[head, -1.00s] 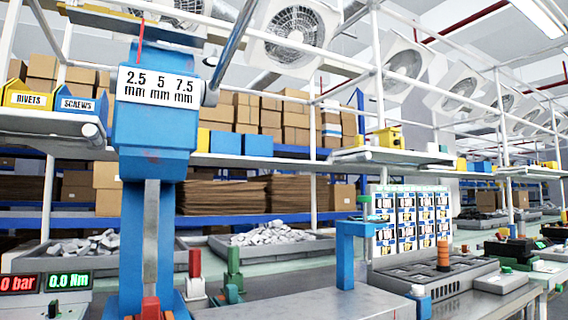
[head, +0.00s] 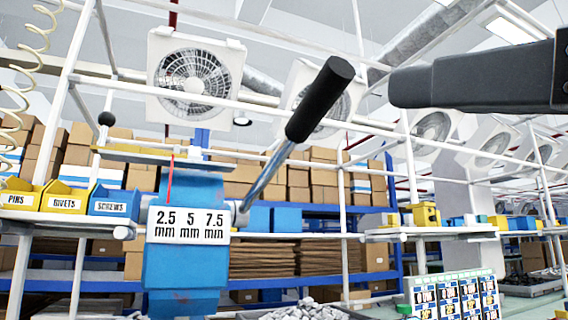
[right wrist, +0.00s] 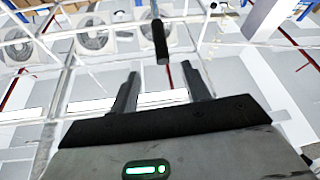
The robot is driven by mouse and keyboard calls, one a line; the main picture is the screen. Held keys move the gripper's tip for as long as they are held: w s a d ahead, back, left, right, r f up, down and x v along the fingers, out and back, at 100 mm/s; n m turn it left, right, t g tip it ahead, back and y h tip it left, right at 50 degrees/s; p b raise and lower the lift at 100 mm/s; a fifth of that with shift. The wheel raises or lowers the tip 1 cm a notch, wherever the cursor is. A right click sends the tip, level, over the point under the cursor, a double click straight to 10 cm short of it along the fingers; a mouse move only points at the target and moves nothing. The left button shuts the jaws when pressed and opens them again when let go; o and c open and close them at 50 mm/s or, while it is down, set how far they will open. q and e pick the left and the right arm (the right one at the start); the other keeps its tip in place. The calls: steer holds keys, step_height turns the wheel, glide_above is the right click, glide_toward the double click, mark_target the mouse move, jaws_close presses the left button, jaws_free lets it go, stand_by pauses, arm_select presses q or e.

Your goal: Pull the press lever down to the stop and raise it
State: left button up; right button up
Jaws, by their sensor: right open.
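The press lever has a black cylindrical handle (head: 320,98) on a steel rod (head: 268,178). It slants up and right from the side of the blue press head (head: 184,270), which carries a 2.5 / 5 / 7.5 mm scale plate (head: 188,225). My right gripper (head: 402,88) is to the right of the handle, apart from it. In the right wrist view its two fingers (right wrist: 158,84) are spread and empty. The handle (right wrist: 160,40) shows there beyond the fingertips, roughly in line with the gap. My left gripper is not in view.
Small bins marked PINS, RIVETS and SCREWS (head: 115,203) stand on a shelf at left. A coiled yellow hose (head: 22,75) hangs at far left. A card rack (head: 455,297) stands at lower right. The air between handle and gripper looks clear.

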mark_target(330, 104)
steer(key=p+x, duration=0.5)
steer(key=x, duration=0.1)
steer(key=p+x, duration=0.5)
steer(key=x, duration=0.2)
steer(key=shift+r+p, duration=0.3)
steer(key=shift+p, duration=0.05)
steer(key=shift+w+a+r+p, duration=0.1)
steer(key=shift+w+a+p, duration=0.3)
steer(key=shift+w+p, duration=0.5)
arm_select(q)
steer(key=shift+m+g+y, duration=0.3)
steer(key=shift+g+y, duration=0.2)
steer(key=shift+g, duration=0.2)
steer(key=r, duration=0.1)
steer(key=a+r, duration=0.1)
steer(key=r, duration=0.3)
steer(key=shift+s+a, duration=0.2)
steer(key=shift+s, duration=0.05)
